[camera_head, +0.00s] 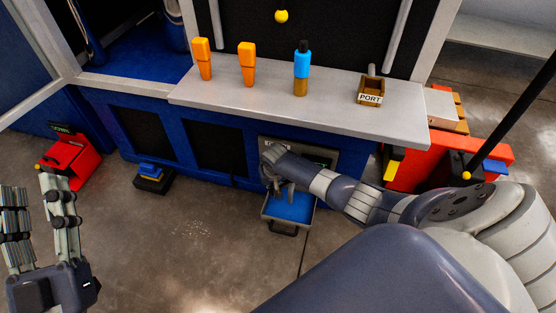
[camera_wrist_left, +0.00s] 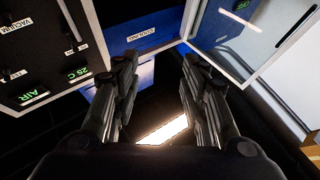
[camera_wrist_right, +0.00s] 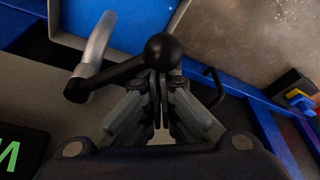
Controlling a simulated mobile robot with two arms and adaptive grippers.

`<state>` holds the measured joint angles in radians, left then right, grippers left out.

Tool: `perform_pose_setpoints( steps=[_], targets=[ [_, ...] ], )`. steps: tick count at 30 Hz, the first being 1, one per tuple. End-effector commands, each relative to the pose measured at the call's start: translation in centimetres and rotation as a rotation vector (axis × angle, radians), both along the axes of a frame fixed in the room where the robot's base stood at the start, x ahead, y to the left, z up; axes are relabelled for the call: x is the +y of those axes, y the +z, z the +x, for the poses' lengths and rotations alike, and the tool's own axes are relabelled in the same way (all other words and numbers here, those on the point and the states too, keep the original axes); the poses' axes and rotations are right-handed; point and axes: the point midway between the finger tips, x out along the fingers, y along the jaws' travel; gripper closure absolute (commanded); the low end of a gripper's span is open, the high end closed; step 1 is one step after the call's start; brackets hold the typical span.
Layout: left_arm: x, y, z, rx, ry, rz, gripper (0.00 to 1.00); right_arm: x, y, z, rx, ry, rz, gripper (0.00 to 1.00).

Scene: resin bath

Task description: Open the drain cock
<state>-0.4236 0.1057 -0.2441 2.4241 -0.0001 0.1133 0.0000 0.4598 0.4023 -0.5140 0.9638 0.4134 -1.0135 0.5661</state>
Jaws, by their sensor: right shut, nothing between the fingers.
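The drain cock shows in the right wrist view as a black lever (camera_wrist_right: 110,78) with a round ball knob (camera_wrist_right: 163,50), next to a curved metal spout (camera_wrist_right: 97,45). My right gripper (camera_wrist_right: 160,85) is shut and empty, its fingertips right by the knob; I cannot tell whether they touch it. In the head view my right gripper (camera_head: 278,183) is at the panel under the counter, above a blue-floored tray (camera_head: 289,207), and hides most of the cock. My left gripper (camera_head: 36,192) is open and empty at lower left, away from the cock; its spread fingers also show in the left wrist view (camera_wrist_left: 158,68).
The grey counter (camera_head: 300,95) overhangs the panel and carries two orange-topped tools, a blue-and-black bottle (camera_head: 302,68) and a wooden PORT box (camera_head: 370,90). A red box (camera_head: 68,158) and a blue-black pedal (camera_head: 153,176) stand on the floor at left. The middle floor is clear.

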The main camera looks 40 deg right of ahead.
Motion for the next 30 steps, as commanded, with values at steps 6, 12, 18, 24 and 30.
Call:
perform_pose_setpoints(
  steps=[6,12,18,24,30],
  targets=[
    [0.0,-0.4,0.3,0.025,0.002,0.008,0.60,0.1,0.0,-0.1,0.000,0.000,0.001,1.00],
    [0.0,-1.0,0.7,0.069,0.004,0.021,0.60,0.2,0.0,-0.3,0.000,0.000,0.001,1.00],
    [0.1,-2.1,1.2,0.131,0.009,0.038,0.60,0.3,0.1,-0.5,0.000,0.000,0.001,1.00],
    [0.2,-3.4,1.6,0.194,0.015,0.056,0.60,0.4,0.0,-0.7,0.000,0.000,0.001,1.00],
    [0.3,-4.7,1.9,0.259,0.019,0.072,0.60,0.5,0.0,-0.9,0.001,0.000,0.001,1.00]
  ],
)
